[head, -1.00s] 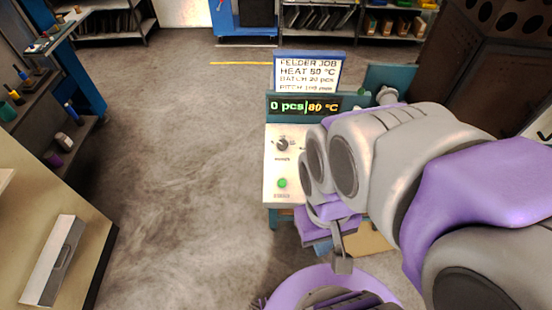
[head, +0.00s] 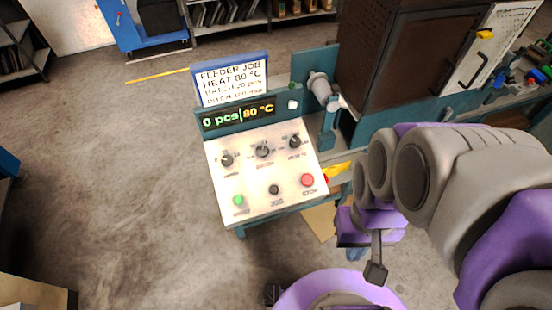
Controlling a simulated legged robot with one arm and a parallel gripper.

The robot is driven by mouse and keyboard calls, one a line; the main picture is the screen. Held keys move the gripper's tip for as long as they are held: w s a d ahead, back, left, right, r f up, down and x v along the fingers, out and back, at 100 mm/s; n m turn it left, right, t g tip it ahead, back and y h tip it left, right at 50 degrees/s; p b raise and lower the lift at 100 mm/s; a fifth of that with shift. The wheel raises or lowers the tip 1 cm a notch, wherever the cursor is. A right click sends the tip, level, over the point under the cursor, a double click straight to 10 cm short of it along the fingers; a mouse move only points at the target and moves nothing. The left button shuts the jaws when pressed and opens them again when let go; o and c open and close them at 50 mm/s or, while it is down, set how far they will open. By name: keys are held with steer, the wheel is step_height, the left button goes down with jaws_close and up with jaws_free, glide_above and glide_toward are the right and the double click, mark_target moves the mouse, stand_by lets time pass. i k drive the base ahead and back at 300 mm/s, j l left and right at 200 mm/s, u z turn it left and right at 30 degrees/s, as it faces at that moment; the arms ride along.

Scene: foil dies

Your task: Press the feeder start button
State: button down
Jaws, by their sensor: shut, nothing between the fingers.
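The feeder's sloped white control panel (head: 265,172) stands left of my arm. The green button (head: 238,200), with a small blurred label under it, sits at the panel's lower left. A black jog button (head: 274,189) and a red stop button (head: 307,180) sit to its right. Three black knobs, the middle one here (head: 263,151), line the upper part. The display (head: 238,116) reads 0 pcs and 80 °C. My gripper (head: 375,273) is shut and empty, low in front and to the right of the panel, apart from it.
A job sign (head: 231,82) above the display reads HEAT 80 °C, BATCH 20 pcs, PITCH 100 mm. A brown cabinet (head: 385,55) and a teal bench with a grey roller part (head: 321,88) stand to the right. The floor (head: 120,170) left of the panel is clear.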

mark_target(238, 200)
steer(key=z, duration=1)
steer(key=k+j, duration=0.15)
steer(key=k, duration=0.5)
steer(key=k+j, duration=0.1)
steer(key=k, duration=0.55)
